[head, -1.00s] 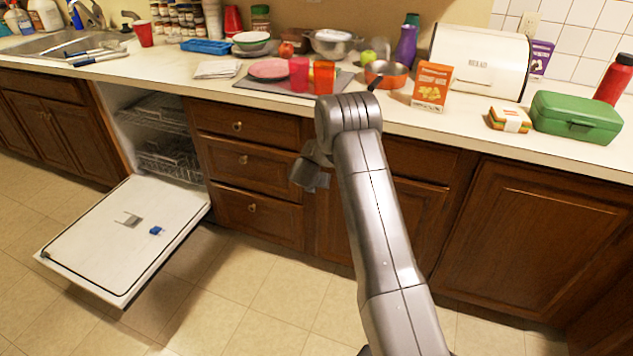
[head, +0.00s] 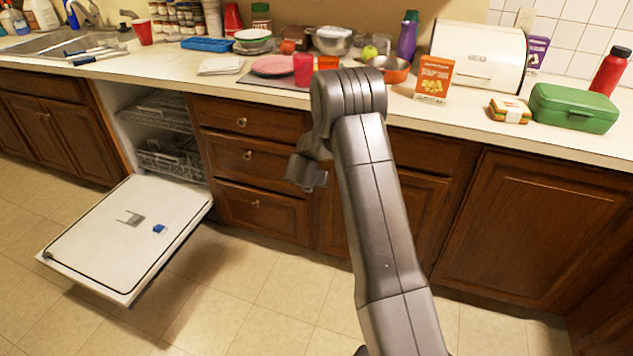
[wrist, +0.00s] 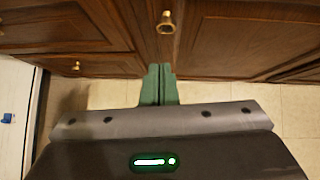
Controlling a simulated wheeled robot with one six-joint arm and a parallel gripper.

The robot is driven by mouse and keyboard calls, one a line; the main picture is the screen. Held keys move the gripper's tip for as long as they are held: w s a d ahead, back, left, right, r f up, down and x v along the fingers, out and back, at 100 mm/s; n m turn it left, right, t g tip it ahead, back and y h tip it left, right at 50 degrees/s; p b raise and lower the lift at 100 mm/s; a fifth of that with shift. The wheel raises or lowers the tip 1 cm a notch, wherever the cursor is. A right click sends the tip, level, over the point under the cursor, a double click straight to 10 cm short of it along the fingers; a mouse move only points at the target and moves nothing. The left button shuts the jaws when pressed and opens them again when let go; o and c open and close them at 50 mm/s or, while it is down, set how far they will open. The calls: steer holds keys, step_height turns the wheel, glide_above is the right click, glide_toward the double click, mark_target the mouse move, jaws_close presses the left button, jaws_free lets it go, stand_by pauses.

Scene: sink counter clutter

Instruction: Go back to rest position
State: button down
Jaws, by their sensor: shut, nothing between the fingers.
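My gripper (wrist: 158,84) shows in the wrist view as two green fingers pressed together, with nothing between them. It points toward the brown cabinet fronts (wrist: 230,40) and the floor. In the head view my arm rises in the middle and bends over in front of the drawers, below the counter edge. The fingertips are hidden behind my wrist there.
The dishwasher door (head: 130,235) hangs open at the left, over the tiled floor. The counter (head: 130,70) holds a red cup (head: 303,70), an orange pan (head: 392,70), a cracker box (head: 434,80) and a green lunch box (head: 573,108). The floor in front is clear.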

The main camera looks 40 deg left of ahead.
steer(key=shift+v, duration=2.25)
steer(key=shift+a, duration=0.15)
